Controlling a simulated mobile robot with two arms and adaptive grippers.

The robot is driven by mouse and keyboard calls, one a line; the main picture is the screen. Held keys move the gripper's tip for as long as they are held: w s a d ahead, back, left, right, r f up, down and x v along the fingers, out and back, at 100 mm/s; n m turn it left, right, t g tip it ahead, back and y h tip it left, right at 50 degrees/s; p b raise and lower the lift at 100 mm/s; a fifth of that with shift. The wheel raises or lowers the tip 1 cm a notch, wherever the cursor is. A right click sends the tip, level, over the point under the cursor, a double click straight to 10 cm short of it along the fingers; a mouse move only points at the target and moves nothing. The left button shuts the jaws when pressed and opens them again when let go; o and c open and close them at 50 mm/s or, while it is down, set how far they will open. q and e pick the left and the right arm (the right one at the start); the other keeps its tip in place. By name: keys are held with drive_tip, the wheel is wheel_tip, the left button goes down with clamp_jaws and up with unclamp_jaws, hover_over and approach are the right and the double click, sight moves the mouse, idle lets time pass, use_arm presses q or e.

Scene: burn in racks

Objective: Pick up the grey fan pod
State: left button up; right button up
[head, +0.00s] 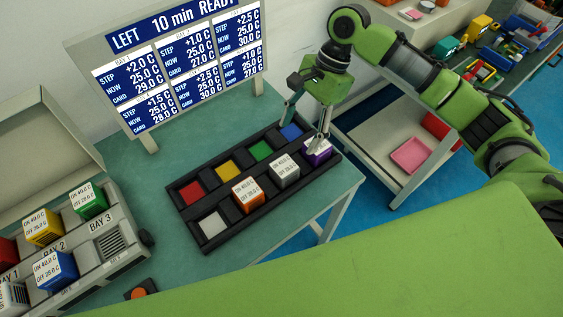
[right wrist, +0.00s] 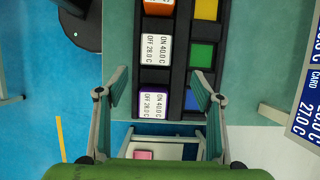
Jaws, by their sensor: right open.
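The grey fan pod (head: 284,170) stands in the front row of a black tray (head: 206,250), between an orange pod (head: 248,195) and a purple pod (head: 317,152). Its top label reads ON 40.0 C, OFF 28.0 C. In the right wrist view the grey fan pod (right wrist: 157,50) lies just beyond my fingertips. My right gripper (head: 306,128) is open over the tray's right end, by the purple pod. In the right wrist view my right gripper (right wrist: 160,76) has its fingers spread, with the purple pod (right wrist: 153,105) seen between them. My left gripper is out of view.
The tray also has red, yellow, green, blue and white squares. A bay rack (head: 117,245) with several pods stands at the left. A display board (head: 140,95) stands behind the tray. A shelf with a pink tray (head: 411,154) is at the right.

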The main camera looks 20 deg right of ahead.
sight(285, 165)
drive_tip(key=x, duration=0.6)
drive_tip(key=shift+s+r, duration=0.1)
drive_tip(key=shift+s, duration=0.2)
drive_tip(key=shift+a+f, duration=0.1)
drive_tip(key=shift+f, duration=0.15)
drive_tip(key=x, duration=0.2)
drive_tip(key=p+x, duration=0.1)
drive_tip(key=x, duration=0.1)
drive_tip(key=shift+s+a+r, duration=0.1)
drive_tip(key=shift+s+a, duration=0.1)
drive_tip(key=shift+s, duration=0.05)
drive_tip(key=shift+a+f, duration=0.15)
drive_tip(key=shift+f, duration=0.4)
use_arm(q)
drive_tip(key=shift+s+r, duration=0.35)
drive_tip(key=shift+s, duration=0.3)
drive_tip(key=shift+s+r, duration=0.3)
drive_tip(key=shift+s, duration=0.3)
use_arm(e)
drive_tip(key=c, duration=1.4)
